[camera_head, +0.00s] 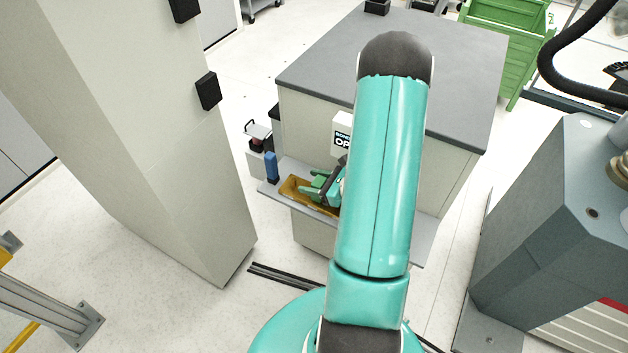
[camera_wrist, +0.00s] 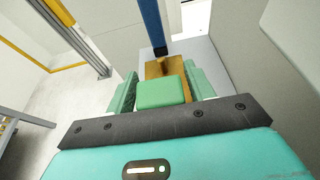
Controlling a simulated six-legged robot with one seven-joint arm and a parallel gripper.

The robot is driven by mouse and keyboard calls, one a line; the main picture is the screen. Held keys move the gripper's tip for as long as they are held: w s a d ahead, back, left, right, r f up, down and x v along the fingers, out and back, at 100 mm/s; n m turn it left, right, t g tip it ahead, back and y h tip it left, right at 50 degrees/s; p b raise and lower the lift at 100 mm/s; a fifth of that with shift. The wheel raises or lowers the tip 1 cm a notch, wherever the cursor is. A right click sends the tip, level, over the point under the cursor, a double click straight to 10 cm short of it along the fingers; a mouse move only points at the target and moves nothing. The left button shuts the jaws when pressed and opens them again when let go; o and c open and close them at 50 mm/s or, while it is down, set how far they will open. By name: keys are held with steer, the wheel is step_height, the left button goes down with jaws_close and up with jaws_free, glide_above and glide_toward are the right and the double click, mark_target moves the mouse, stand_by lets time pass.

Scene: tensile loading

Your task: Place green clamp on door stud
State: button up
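The green clamp (camera_wrist: 162,92) shows in the wrist view as a light green block between the two green fingers of my gripper (camera_wrist: 163,88). A finger stands close on each side of it; I cannot tell whether they press on it. In the head view, green parts (camera_head: 322,184) show at a brown tray (camera_head: 294,187), partly hidden by my arm. The tray also shows in the wrist view (camera_wrist: 154,68), just beyond the clamp. I cannot make out the door stud in either view.
The tray lies on a grey shelf (camera_head: 270,190) on the side of a grey-topped cabinet (camera_head: 310,75). A blue object (camera_head: 271,167) stands beside the tray. A tall pale cabinet (camera_head: 150,130) is at left, a grey machine (camera_head: 545,220) at right. Floor shows between them.

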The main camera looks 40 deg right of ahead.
steer(key=shift+o, duration=0.4)
steer(key=shift+d+r, duration=0.1)
steer(key=shift+r, duration=0.1)
steer(key=v, duration=1.2)
